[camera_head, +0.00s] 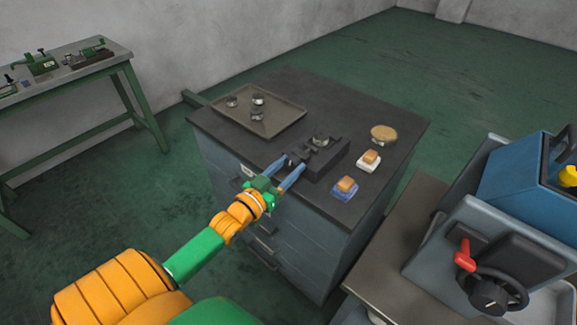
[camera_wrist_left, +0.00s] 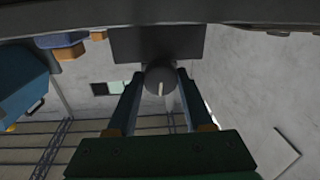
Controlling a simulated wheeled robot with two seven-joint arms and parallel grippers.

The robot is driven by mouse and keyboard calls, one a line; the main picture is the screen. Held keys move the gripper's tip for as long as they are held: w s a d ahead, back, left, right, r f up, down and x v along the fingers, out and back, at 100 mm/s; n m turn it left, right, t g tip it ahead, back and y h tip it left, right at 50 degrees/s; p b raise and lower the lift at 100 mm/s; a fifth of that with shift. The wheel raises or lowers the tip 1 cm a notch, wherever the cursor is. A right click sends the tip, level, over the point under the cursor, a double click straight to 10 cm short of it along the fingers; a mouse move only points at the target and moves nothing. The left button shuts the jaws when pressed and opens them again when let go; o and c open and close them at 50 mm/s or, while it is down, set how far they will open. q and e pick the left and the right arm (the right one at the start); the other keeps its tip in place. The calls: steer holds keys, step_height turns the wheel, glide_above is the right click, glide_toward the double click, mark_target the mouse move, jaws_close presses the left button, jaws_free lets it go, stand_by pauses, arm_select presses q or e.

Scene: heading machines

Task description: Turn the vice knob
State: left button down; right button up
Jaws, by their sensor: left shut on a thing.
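The dark vice (camera_head: 328,157) stands on the dark top of a drawer cabinet, near its front edge. Its knob (camera_head: 296,158) faces my left arm. In the left wrist view the knob (camera_wrist_left: 160,79) is a round grey disc with a pale line, in front of the vice's dark block (camera_wrist_left: 150,43). My left gripper (camera_head: 288,168) has blue fingers, one on each side of the knob, and is shut on it. The left wrist view shows both fingers (camera_wrist_left: 158,92) at the knob's sides. My right gripper is not in view.
A tray (camera_head: 285,121) with metal parts lies at the cabinet's back left. A round tan-topped item (camera_head: 383,132), a white-based block (camera_head: 368,162) and a blue-based block (camera_head: 345,189) stand right of the vice. A machine with a red lever (camera_head: 464,257) is at the right.

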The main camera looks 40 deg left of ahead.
arm_select(q)
steer(key=m, duration=0.8)
steer(key=shift+f+t, duration=0.1)
steer(key=shift+t, duration=0.2)
steer(key=m, duration=0.4)
steer(key=shift+m+h, duration=0.3)
steer(key=shift+m, duration=0.1)
steer(key=shift+a+m+b, duration=0.1)
steer(key=shift+m+b, duration=0.3)
steer(key=shift+m, duration=1.8)
steer(key=shift+c, duration=1.4)
jaws_free()
